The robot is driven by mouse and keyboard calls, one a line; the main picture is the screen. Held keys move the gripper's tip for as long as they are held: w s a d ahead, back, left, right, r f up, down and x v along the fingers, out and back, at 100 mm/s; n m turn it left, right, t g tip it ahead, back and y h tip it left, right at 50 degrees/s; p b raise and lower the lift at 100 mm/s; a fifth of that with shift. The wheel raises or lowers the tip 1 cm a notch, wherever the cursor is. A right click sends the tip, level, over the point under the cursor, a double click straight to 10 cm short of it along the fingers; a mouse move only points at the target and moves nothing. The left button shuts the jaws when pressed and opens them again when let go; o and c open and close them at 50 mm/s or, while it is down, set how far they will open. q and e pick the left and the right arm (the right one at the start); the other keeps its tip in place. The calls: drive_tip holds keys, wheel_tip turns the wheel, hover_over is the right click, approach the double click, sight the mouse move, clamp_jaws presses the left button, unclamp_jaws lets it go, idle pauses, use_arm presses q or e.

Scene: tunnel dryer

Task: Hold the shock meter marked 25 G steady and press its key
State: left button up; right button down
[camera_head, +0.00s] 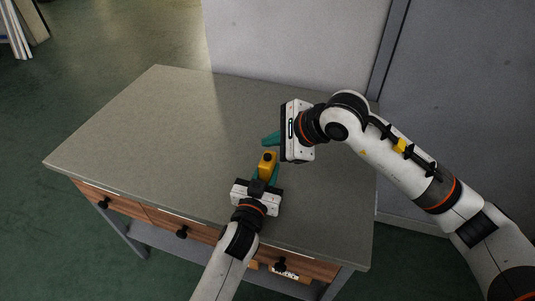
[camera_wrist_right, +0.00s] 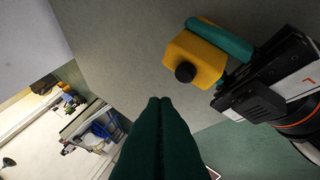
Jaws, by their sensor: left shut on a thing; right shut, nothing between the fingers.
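The yellow shock meter (camera_head: 267,158) is near the right part of the table, between the fingers of my left gripper (camera_head: 268,168). In the right wrist view the meter (camera_wrist_right: 193,58) is a yellow block with a round black key (camera_wrist_right: 185,73) on one face. A teal finger of my left gripper lies along its far side. No 25 G marking is readable. My right gripper (camera_head: 268,139) is shut and empty, its fingertips just beyond the meter in the head view. In its wrist view the shut fingers (camera_wrist_right: 160,108) are below and left of the key, apart from it.
The grey table (camera_head: 150,130) is bare to the left and behind. Wooden drawers with black knobs (camera_head: 181,232) run along its front. A pale partition (camera_head: 290,40) stands behind it. My two grippers are close together.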

sight(273, 162)
drive_tip(key=shift+r, duration=1.75)
idle(0.7)
use_arm(q)
drive_tip(key=o, duration=1.1)
drive_tip(key=v, duration=1.2)
drive_tip(key=shift+s+d, duration=0.1)
use_arm(e)
drive_tip(key=shift+d+f, duration=0.1)
